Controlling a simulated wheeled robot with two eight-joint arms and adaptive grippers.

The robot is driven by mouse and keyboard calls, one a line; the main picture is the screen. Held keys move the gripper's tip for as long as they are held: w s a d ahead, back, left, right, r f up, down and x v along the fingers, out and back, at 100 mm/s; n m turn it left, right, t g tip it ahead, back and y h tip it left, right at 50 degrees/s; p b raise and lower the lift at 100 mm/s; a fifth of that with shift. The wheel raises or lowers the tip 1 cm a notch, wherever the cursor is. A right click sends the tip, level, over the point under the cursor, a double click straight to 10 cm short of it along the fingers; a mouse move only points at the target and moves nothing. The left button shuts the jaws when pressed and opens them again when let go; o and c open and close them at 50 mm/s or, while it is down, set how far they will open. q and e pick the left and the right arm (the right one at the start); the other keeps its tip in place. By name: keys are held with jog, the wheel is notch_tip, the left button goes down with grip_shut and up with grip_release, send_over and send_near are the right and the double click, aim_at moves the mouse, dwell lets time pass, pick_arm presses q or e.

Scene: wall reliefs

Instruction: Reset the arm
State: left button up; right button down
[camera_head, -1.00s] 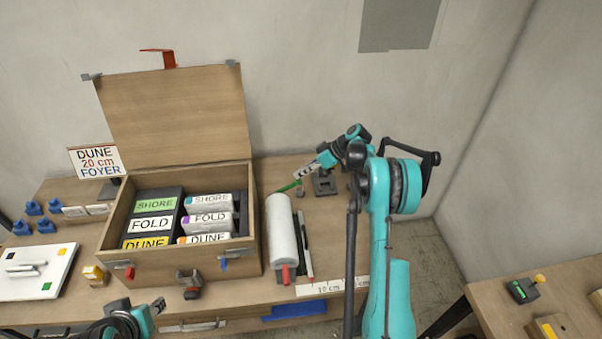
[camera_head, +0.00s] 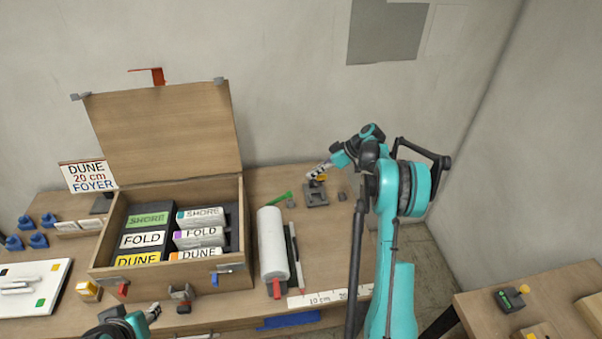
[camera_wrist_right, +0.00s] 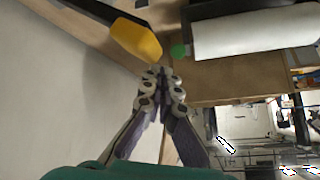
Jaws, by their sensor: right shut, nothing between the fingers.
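My right arm (camera_head: 392,250) comes in at the right of the head view, its elbow raised. Its gripper (camera_head: 311,176) is over the back right of the bench, near a dark bracket (camera_head: 316,196). In the right wrist view the gripper (camera_wrist_right: 158,74) is shut and empty. A yellow-tipped dark object (camera_wrist_right: 135,38) is close beyond its fingertips; I cannot tell whether they touch. My left gripper (camera_head: 152,311) is at the bottom left, in front of the bench; its jaws are too small to read.
An open wooden box (camera_head: 170,280) with labelled blocks stands on the bench. A white roll (camera_head: 272,245), a green strip (camera_head: 280,198) and a ruler (camera_head: 318,298) lie right of it. A second table (camera_head: 480,305) is at lower right. The wall is behind.

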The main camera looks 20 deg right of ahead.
jog(key=shift+s, duration=0.1)
jog(key=shift+d, duration=0.1)
dwell(0.3)
jog(key=s+a+r+m+h+b, duration=0.1)
jog(key=s+a+r+m+h, duration=0.35)
jog(key=s+a+r, duration=0.95)
jog(key=s+a+f+m+t+h, duration=0.1)
jog(key=s+a+f+m+h, duration=0.1)
jog(key=s, duration=0.7)
jog(key=s+a+f+m+t+h, duration=0.1)
jog(key=s+a+f+m, duration=0.1)
jog(key=s+a, duration=0.3)
jog(key=shift+s+t+h+b, duration=0.35)
jog(key=shift+s+b, duration=0.1)
jog(key=shift+s, duration=1.75)
